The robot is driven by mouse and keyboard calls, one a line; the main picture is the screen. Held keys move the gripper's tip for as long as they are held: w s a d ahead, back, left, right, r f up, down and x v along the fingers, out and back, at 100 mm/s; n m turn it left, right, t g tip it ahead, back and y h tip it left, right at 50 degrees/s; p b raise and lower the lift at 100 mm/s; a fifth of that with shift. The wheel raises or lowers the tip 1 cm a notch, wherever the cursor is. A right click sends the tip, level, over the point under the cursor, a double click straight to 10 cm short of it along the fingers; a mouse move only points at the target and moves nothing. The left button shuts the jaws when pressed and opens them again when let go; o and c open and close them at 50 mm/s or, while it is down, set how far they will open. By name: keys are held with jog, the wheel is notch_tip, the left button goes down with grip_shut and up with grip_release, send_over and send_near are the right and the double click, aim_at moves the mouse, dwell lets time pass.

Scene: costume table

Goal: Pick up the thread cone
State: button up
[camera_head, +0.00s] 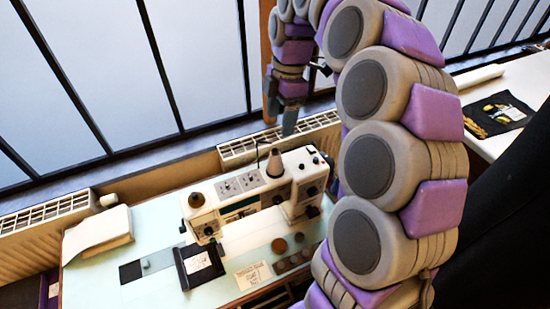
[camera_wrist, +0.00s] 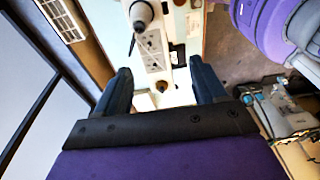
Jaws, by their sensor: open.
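The thread cone (camera_head: 274,164) stands upright on top of the white sewing machine (camera_head: 240,188). It is grey-brown with a darker base. In the wrist view a cone-shaped thing with a dark tip, which looks like the thread cone (camera_wrist: 141,14), is at the top edge and partly cut off. My gripper (camera_head: 289,124) is above the machine, higher in the picture than the cone and apart from it. In the wrist view my gripper (camera_wrist: 162,84) has its two dark fingers spread, with nothing held between them.
The machine stands on a pale green table (camera_head: 95,275). A folded cream cloth (camera_head: 98,231), a black case (camera_head: 199,264) and several small round items lie around it. Radiators and barred windows run behind. A white side table (camera_head: 525,78) is at right.

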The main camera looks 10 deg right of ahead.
jog(key=w+d+n, duration=0.1)
jog(key=w, duration=0.2)
jog(key=n+b, duration=0.1)
jog(key=b, duration=0.1)
send_near(275, 150)
jog(key=f, duration=0.6)
jog(key=shift+s+a+f, duration=0.1)
jog(key=shift+s+a, duration=0.15)
jog(key=shift+s, duration=0.15)
jog(key=shift+a+f+b, duration=0.15)
jog(key=shift+f+b, duration=0.25)
jog(key=shift+f, duration=0.6)
jog(key=shift+a+f+b, duration=0.2)
jog(key=shift+f+b, duration=0.2)
jog(key=shift+f, duration=0.65)
jog(key=shift+a+f+b, duration=0.15)
jog(key=shift+f+b, duration=0.25)
jog(key=shift+f, duration=0.6)
jog(key=shift+c, duration=0.2)
jog(key=c, duration=1.1)
